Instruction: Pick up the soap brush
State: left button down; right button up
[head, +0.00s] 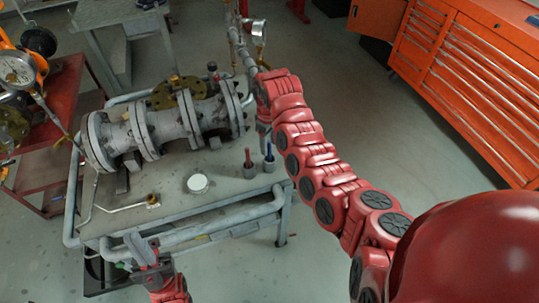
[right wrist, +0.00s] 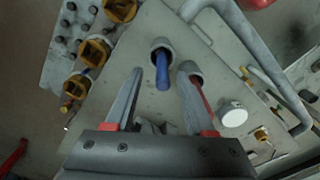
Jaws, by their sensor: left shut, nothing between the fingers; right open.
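A blue-handled tool (head: 269,151) stands in a grey cup (head: 269,165) on the table's right corner. A red-handled tool (head: 248,157) stands in a similar cup to its left. The frames do not show which is the soap brush; their lower ends are hidden in the cups. My right gripper (head: 263,125) is open above them. In the right wrist view (right wrist: 161,72), the blue handle (right wrist: 162,68) lies between its fingers in the picture, and the red handle (right wrist: 203,96) is beside the right finger. My left gripper (head: 138,243) is shut and empty by the table's front edge.
A large grey gate valve (head: 165,128) lies along the back of the grey table (head: 226,188). A white round lid (head: 197,183) and a bent rod with a brass end (head: 153,199) are in front. A gauge (head: 257,31) on upright pipework stands behind my right gripper.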

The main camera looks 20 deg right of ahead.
aim_at(269, 161)
jog(key=f+p, duration=0.1)
jog(key=f, duration=0.2)
jog(key=shift+s+d+f+p, duration=0.1)
jog(key=shift+s+f+p, duration=0.15)
jog(key=shift+s+p, duration=0.15)
jog(key=shift+w+f, duration=0.1)
jog(key=shift+f, duration=0.45)
grip_shut()
